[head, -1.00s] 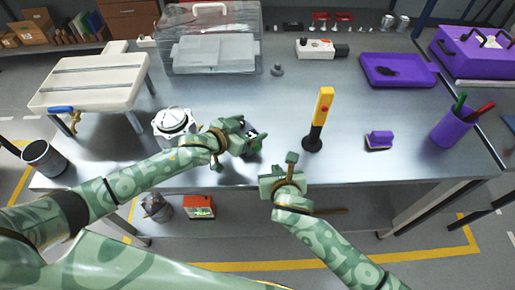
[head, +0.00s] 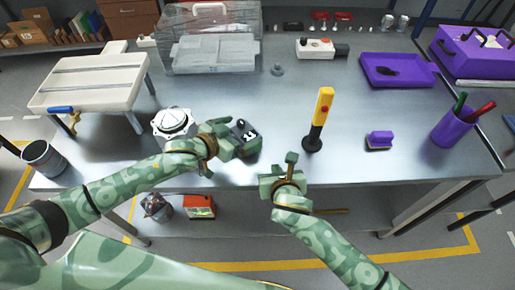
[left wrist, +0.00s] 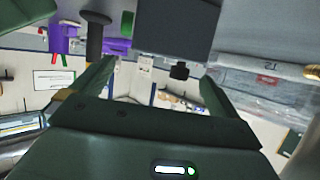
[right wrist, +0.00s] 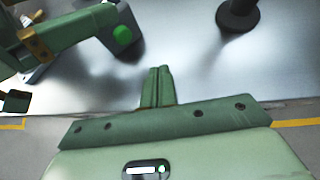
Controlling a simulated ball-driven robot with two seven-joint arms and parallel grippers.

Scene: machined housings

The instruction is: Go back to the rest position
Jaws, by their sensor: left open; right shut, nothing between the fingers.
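My left gripper (head: 226,136) is above the table's near part, with its fingers apart. A dark block (head: 245,134) with a light patterned face sits just right of it. In the left wrist view my left fingers (left wrist: 155,85) are spread with nothing held, and a dark grey boxy shape (left wrist: 175,28) shows beyond them. My right gripper (head: 290,160) is at the table's front edge, pointing away from me. In the right wrist view its fingers (right wrist: 157,85) are together and empty.
A white round housing (head: 174,122) stands beside my left forearm. A yellow-and-black upright device (head: 320,115) stands just beyond my right gripper. A purple block (head: 379,140) and purple pen cup (head: 453,127) are to the right.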

